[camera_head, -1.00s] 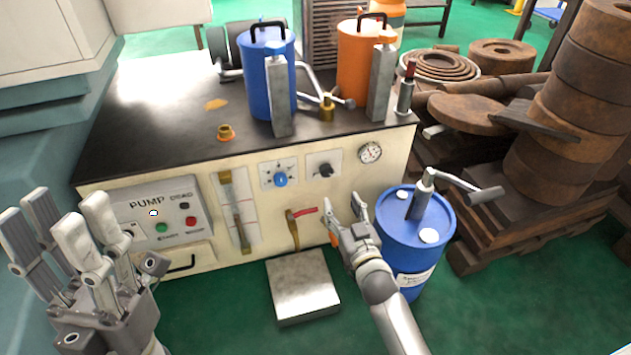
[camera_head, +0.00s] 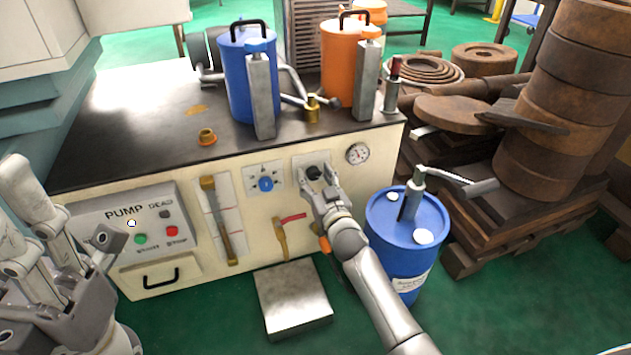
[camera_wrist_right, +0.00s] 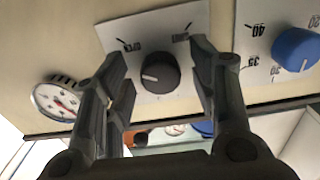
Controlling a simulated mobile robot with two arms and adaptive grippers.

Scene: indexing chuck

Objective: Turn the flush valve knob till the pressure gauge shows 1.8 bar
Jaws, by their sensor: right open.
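The black knob (camera_head: 314,172) sits on a white plate on the cabinet's front. In the right wrist view the black knob (camera_wrist_right: 160,73) shows a white pointer line and lies between the fingers. My right gripper (camera_head: 319,190) is open in front of it; in the wrist view its fingers (camera_wrist_right: 160,85) stand on both sides, apart from the knob. The pressure gauge (camera_head: 357,153) is a round white dial right of the knob; it also shows in the wrist view (camera_wrist_right: 58,101), too small to read. My left gripper (camera_head: 50,240) is at the lower left; its jaw state is unclear.
A blue knob (camera_head: 265,184) is left of the black one. A red-handled valve (camera_head: 289,219) is below. A blue drum (camera_head: 408,240) stands right of my right arm. A metal plate (camera_head: 293,297) lies on the floor in front.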

